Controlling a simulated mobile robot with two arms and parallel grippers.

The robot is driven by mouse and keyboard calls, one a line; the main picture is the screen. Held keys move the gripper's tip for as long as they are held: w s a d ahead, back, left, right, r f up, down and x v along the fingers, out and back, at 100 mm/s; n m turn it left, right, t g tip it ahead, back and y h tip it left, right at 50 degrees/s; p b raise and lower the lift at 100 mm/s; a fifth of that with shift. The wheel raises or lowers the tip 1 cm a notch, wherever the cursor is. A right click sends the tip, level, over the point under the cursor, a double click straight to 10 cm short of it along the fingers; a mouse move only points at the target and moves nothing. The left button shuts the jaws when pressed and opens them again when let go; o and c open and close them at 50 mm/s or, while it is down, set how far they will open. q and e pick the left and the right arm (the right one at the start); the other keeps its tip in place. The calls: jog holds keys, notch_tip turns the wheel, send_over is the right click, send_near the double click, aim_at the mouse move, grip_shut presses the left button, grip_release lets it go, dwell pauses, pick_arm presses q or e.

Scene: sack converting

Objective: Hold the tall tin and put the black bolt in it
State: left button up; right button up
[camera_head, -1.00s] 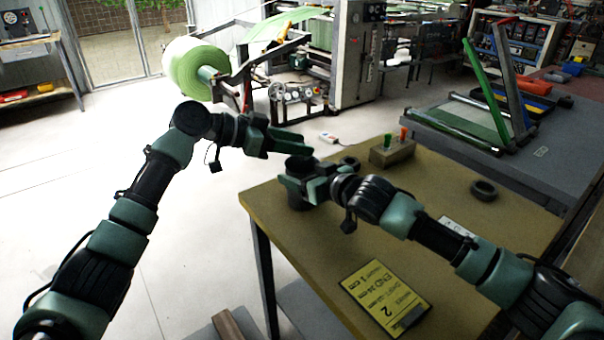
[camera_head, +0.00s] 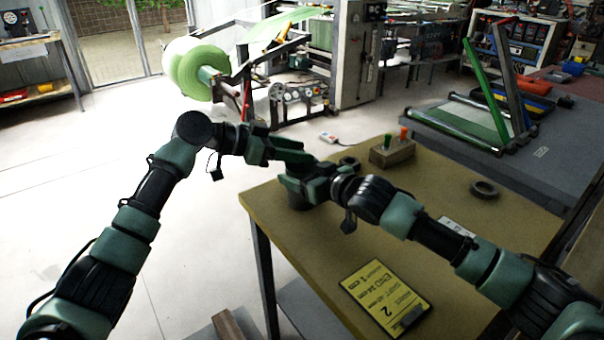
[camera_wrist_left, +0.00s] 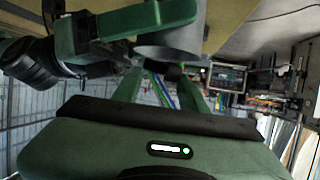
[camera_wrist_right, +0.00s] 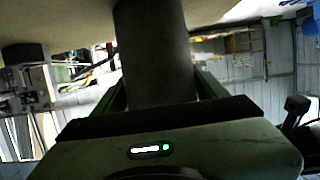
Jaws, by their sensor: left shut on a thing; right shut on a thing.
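The tall tin (camera_head: 298,203) is a dark grey cylinder upright on the table, near its left edge. My right gripper (camera_head: 312,190) is shut around its upper part. In the right wrist view the tin (camera_wrist_right: 153,50) fills the space between the fingers. My left gripper (camera_head: 303,160) is over the tin's mouth. In the left wrist view the fingers are shut on a small dark piece, apparently the black bolt (camera_wrist_left: 172,72), right at the tin's rim (camera_wrist_left: 172,48). I cannot tell whether its end is inside the mouth. The bolt is hidden in the head view.
On the yellowish table (camera_head: 350,235) are a wooden block (camera_head: 392,153) with green and orange pegs, a black ring (camera_head: 484,189), another dark ring (camera_head: 349,163) behind the grippers, and a yellow sign (camera_head: 385,298).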

pick_arm(q)
jog(key=shift+f, duration=0.65)
jog(key=o, duration=1.1)
jog(key=o, duration=0.6)
jog(key=shift+a, duration=0.1)
jog(key=v, duration=1.1)
jog(key=shift+s+a+r, duration=0.15)
jog(key=shift+a, duration=0.15)
pick_arm(e)
jog(key=o, duration=1.5)
